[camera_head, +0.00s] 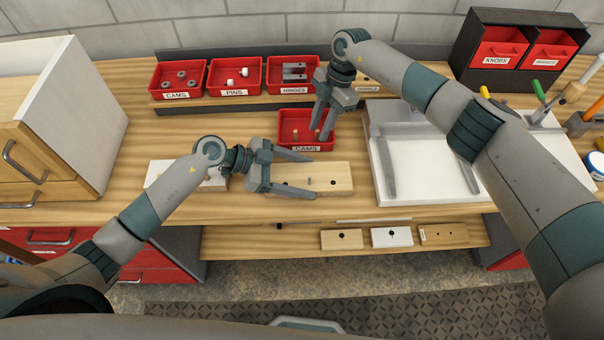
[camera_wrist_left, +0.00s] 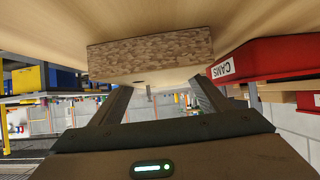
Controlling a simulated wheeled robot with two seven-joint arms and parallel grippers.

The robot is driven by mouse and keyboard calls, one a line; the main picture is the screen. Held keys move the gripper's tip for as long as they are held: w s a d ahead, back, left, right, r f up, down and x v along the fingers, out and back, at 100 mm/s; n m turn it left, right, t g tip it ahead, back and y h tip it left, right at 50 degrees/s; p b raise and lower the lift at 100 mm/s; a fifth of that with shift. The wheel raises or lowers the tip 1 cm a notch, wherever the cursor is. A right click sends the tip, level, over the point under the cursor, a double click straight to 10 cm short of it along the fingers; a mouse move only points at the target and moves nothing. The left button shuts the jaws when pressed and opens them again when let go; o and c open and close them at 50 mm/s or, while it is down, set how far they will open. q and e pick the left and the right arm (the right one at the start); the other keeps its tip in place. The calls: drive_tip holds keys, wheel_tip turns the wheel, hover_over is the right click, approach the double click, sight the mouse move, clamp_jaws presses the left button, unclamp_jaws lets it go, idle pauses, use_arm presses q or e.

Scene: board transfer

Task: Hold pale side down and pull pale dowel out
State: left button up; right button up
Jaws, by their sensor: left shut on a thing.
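A pale wooden side board (camera_head: 342,176) lies flat at the front middle of the bench. My left gripper (camera_head: 308,174) has its fingers along the board's two long edges, shut on it. Small fittings stand up from its top, a grey one (camera_head: 309,181) near the middle. In the left wrist view the board's speckled end (camera_wrist_left: 150,50) shows beyond the fingers. My right gripper (camera_head: 321,133) points down over the red CAMS bin (camera_head: 287,117) behind the board, its fingertips close together. A small tan peg (camera_head: 295,132) shows at the bin. Whether anything is between the right fingertips is unclear.
Red bins of cams (camera_head: 177,94), pins (camera_head: 235,92) and hinges (camera_head: 285,90) stand at the back. A white tray (camera_head: 388,135) is to the right, partly behind my right arm. A drawer cabinet (camera_head: 90,110) stands left. Spare boards (camera_head: 391,237) lie on the lower shelf.

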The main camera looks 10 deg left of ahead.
drive_tip(key=shift+r, duration=0.1)
drive_tip(key=v, duration=1.1)
drive_tip(key=shift+d+r, duration=0.15)
drive_tip(key=shift+r, duration=0.25)
idle(0.5)
use_arm(q)
drive_tip(key=o, duration=1.3)
drive_tip(key=shift+r, duration=0.1)
drive_tip(key=shift+o, duration=0.6)
drive_tip(key=shift+a, duration=0.1)
drive_tip(key=v, duration=1.1)
drive_tip(key=shift+a+r, duration=0.1)
drive_tip(key=shift+a, duration=0.25)
